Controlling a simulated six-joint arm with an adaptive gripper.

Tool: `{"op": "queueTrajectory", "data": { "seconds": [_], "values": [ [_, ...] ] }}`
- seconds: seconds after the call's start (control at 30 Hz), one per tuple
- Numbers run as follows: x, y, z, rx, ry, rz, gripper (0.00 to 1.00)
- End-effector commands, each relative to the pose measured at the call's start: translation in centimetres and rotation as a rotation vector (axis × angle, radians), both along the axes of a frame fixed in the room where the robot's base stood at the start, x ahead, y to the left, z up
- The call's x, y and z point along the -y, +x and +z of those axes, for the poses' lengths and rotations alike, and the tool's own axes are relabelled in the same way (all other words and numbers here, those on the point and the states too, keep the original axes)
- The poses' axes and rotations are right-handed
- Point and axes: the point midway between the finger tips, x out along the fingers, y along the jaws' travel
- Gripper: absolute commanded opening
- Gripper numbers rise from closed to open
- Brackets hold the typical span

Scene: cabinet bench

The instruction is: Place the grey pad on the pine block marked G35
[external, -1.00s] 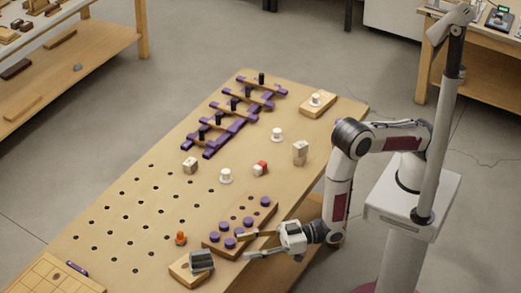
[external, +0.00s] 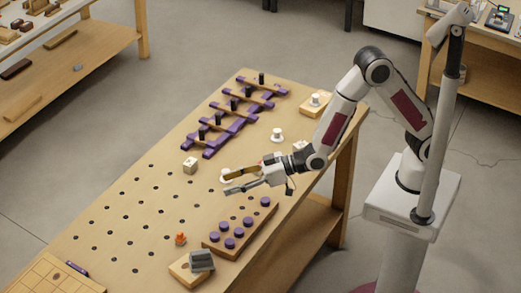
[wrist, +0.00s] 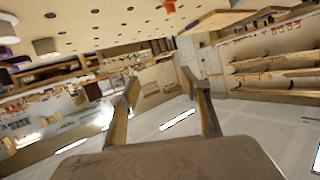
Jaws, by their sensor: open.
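The grey pad (external: 202,260) is a dark, ribbed piece at the near end of the bench. It rests on the right part of a pale pine block (external: 181,273); the block's marking is too small to read. My gripper (external: 228,183) is open and empty, over the middle of the bench, well behind the pad and apart from it. In the wrist view its two fingers (wrist: 158,82) are spread with nothing between them, and I cannot make out the pad there.
A wooden holder (external: 262,214) with several purple knobs stands close to the pad. An orange peg (external: 180,239) is left of it. A pale cube (external: 190,166), white pieces (external: 277,134) and a purple rack (external: 213,145) stand farther back. The holed area at left is mostly clear.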

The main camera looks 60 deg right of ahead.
Motion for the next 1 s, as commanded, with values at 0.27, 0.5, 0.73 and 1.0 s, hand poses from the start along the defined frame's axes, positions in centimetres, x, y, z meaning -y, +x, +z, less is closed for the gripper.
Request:
{"op": "queueTrajectory", "data": {
  "seconds": [0.27, 0.5, 0.73, 1.0],
  "values": [
    [6.2, 1.5, 3.8, -0.089, -0.038, -0.058, 0.47],
    [11.8, 1.3, 6.5, -0.165, -0.075, -0.104, 0.47],
    [17.4, -0.1, 8.6, -0.24, -0.112, -0.151, 0.47],
    [23.9, -3.0, 10.6, -0.326, -0.157, -0.209, 0.47]
  ]
}}
